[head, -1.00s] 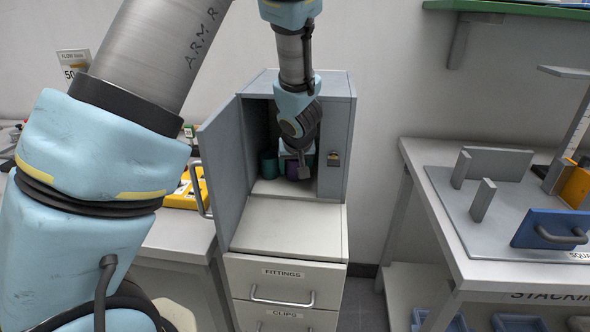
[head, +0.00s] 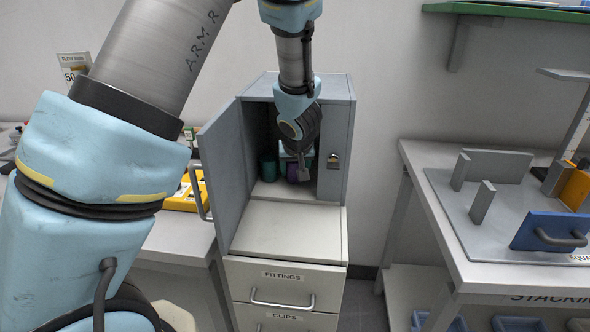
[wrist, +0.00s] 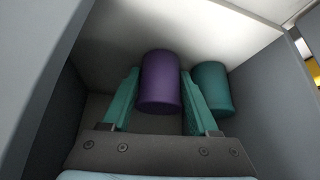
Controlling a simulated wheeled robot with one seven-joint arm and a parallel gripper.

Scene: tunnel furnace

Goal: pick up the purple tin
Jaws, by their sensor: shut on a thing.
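The purple tin (wrist: 160,82) is between the two green fingers of my gripper (wrist: 158,95) in the wrist view. My gripper is shut on it. In the head view the purple tin (head: 292,172) shows only in part inside the grey cabinet (head: 338,110), behind my gripper (head: 301,170). I cannot tell whether the tin still touches the cabinet floor.
A teal tin (wrist: 213,88) stands close beside one finger; it also shows in the head view (head: 269,168). The cabinet door (head: 222,168) is open to the left. Cabinet walls are close on both sides. A bench (head: 470,250) stands at the right.

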